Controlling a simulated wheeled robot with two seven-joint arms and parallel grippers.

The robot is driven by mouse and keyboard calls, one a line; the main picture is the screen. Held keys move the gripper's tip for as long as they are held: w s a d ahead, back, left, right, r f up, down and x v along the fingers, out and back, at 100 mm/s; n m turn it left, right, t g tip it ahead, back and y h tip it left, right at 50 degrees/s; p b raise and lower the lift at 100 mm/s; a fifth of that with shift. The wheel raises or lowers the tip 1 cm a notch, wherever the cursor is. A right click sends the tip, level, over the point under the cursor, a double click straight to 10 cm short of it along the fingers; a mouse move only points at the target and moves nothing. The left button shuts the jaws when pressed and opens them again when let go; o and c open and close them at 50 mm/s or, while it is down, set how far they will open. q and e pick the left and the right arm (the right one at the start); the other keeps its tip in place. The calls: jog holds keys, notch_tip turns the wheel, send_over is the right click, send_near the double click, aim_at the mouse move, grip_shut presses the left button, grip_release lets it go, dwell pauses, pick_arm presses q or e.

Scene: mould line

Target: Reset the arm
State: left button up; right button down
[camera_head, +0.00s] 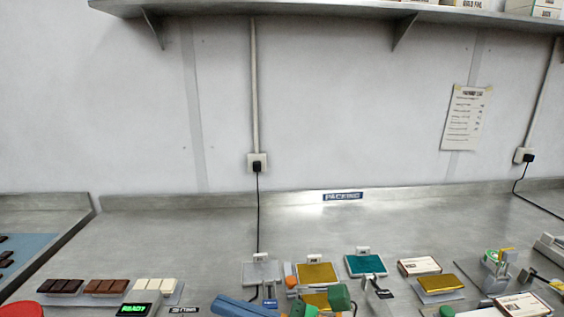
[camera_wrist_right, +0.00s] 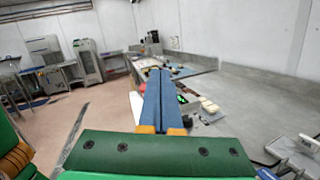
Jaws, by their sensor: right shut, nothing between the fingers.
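My right gripper (camera_head: 222,304) shows at the bottom edge of the head view, its blue fingers pointing left and its green and orange parts to the right of them. In the right wrist view the two blue fingers (camera_wrist_right: 157,76) lie side by side, shut with nothing between them. They point away over the floor side of the bench, above and apart from what lies there. My left gripper is in neither view.
The steel bench (camera_head: 180,233) holds dark, brown and white chocolate bars (camera_head: 106,287) on the left, a green READY display (camera_head: 133,310), and gold (camera_head: 318,272) and teal (camera_head: 366,264) pieces near the middle. The back of the bench is clear.

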jog(key=w+d+f+m+t+h, duration=0.1)
jog(key=w+d+m+t+h, duration=0.45)
jog(key=m, duration=0.85)
jog(key=w+d+f+m+t+h, duration=0.2)
jog(key=d+m+t+h, duration=0.5)
jog(key=m, duration=0.7)
jog(key=s+d+f+m+g+h, duration=0.4)
jog(key=d+f+m+h, duration=0.3)
jog(key=f+m, duration=0.5)
jog(key=s+d+f+m+g, duration=0.25)
jog(key=s+f+g, duration=0.25)
jog(key=s+f, duration=0.3)
jog(key=s+d+f+m+g, duration=0.2)
jog(key=s+f+m+g, duration=0.25)
jog(key=s, duration=0.55)
jog(key=s+f+g, duration=0.1)
jog(key=s+f, duration=0.1)
jog(key=f, duration=0.8)
jog(key=s+f+g, duration=0.1)
jog(key=s+f, duration=0.1)
jog(key=f, duration=0.9)
jog(key=s+d+f+n+g, duration=0.1)
jog(key=s+d+f, duration=0.1)
jog(key=s+f, duration=0.6)
jog(key=s, duration=0.3)
jog(key=shift+b, duration=0.35)
